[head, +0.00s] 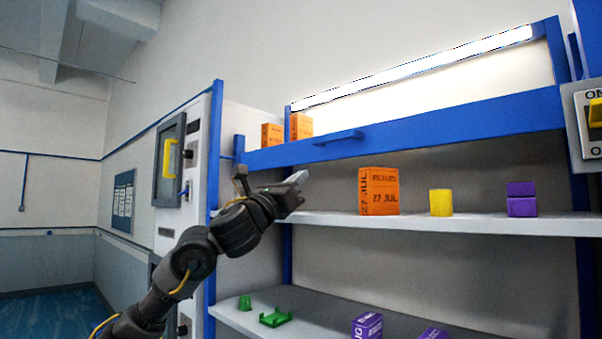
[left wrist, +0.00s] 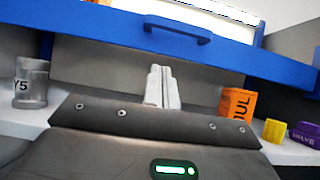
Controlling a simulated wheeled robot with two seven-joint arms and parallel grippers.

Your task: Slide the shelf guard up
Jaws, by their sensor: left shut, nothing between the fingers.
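The shelf guard (head: 420,127) is a long blue bar across the front of the shelf unit, above the middle shelf, with a blue handle (head: 338,137) on its face. In the left wrist view the guard (left wrist: 255,60) crosses the top, and its handle (left wrist: 178,30) is just beyond and above my fingers. My left gripper (head: 298,178) is shut and empty, below and slightly left of the handle, apart from it. The left wrist view shows its fingers (left wrist: 162,87) pressed together. My right gripper is not in view.
The middle shelf holds an orange box (head: 379,191), a yellow block (head: 441,203) and purple blocks (head: 521,199). Green parts (head: 275,317) lie on the lower shelf. A switch panel (head: 590,118) is at right.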

